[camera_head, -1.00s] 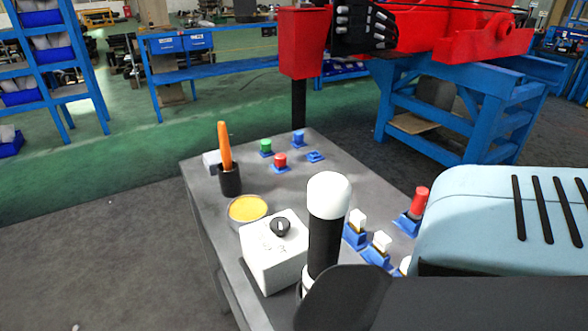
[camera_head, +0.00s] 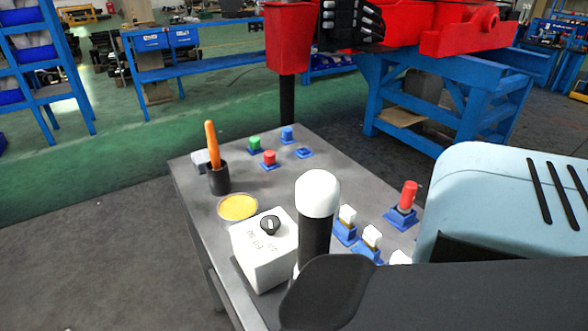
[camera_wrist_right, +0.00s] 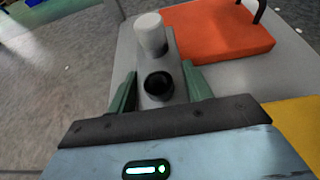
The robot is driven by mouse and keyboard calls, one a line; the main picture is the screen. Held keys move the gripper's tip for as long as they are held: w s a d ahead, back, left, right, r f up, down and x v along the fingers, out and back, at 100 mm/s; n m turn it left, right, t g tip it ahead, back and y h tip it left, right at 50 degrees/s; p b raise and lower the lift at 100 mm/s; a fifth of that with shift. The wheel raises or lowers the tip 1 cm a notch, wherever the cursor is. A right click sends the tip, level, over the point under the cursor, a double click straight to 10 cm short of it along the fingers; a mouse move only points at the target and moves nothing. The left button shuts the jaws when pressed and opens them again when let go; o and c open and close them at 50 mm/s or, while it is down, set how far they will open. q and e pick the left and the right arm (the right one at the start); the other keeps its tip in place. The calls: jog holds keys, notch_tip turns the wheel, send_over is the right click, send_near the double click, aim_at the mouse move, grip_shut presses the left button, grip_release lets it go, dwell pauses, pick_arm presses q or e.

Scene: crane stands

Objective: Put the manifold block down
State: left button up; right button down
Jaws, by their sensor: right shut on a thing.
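In the right wrist view, the manifold block (camera_wrist_right: 166,62) is a grey block with a dark round hole and a pale cylindrical cap. My right gripper (camera_wrist_right: 162,84) is shut on it, with a green finger on each side. Part of the block is hidden by the hand. A grey tabletop (camera_wrist_right: 127,50) shows around it, near the table's edge; whether the block touches it I cannot tell. In the head view the block and the right fingers are not visible; my light-blue right wrist fills the lower right. My left gripper is not in view.
The grey table (camera_head: 330,178) holds a white box (camera_head: 265,252) with a black knob, a yellow-filled dish (camera_head: 238,208), a black cup (camera_head: 218,179), a white-domed post (camera_head: 317,193) and several small coloured parts. An orange slab (camera_wrist_right: 215,42) lies beside the block.

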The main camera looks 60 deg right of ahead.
jog(key=w+a, duration=0.2)
jog(key=shift+w+a, duration=0.35)
jog(key=shift+w, duration=0.05)
jog(key=shift+w+a+f, duration=0.1)
jog(key=shift+w+a, duration=0.05)
jog(key=shift+a, duration=0.05)
jog(key=shift+w+a, duration=0.25)
jog(key=f, duration=0.1)
jog(key=f+b, duration=0.2)
jog(key=shift+w+a, duration=0.15)
jog(key=shift+a, duration=0.1)
jog(key=shift+f+b, duration=0.3)
jog(key=shift+b, duration=0.15)
jog(key=shift+f, duration=0.2)
